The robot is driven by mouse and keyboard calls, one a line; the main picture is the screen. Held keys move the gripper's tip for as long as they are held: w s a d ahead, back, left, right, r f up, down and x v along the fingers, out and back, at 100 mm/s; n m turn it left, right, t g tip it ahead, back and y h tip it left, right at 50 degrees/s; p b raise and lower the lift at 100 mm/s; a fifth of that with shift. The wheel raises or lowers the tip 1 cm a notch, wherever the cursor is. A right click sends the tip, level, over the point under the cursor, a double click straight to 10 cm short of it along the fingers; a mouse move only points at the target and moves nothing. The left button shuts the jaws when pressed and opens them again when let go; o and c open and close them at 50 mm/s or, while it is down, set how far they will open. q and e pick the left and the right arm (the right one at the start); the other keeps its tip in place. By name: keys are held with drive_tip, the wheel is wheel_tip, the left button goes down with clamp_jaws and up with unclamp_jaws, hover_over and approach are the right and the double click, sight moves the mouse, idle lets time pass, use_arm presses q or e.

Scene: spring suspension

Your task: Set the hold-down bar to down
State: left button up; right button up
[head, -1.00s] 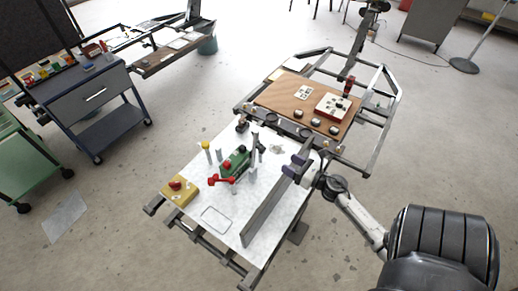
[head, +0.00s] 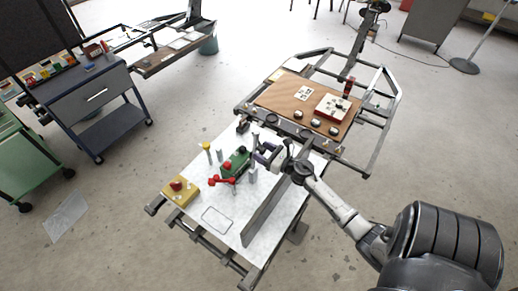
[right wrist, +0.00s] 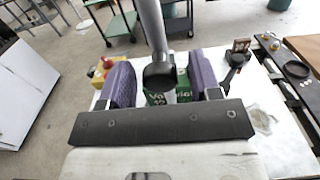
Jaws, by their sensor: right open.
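A grey upright bar (head: 253,147), which looks like the hold-down bar, stands raised at the far right of a green block (head: 237,162) on the white tabletop. A red handle (head: 222,181) sits just in front of the block. My right gripper (head: 263,153) is right beside the bar. In the right wrist view the purple fingers of my right gripper (right wrist: 162,82) are apart, with the grey bar (right wrist: 153,30) and its dark end between them. I cannot tell whether they touch it. The green block (right wrist: 183,92) with white lettering lies beyond, partly hidden. My left gripper is not in view.
The white tabletop (head: 205,235) carries a yellow box with a red button (head: 178,187), a yellow-topped post (head: 207,148) and a long grey upright panel (head: 265,215). A brown board (head: 285,97) with a red-and-white box (head: 332,107) lies behind.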

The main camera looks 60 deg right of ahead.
drive_tip(key=shift+w, duration=1)
clamp_jaws()
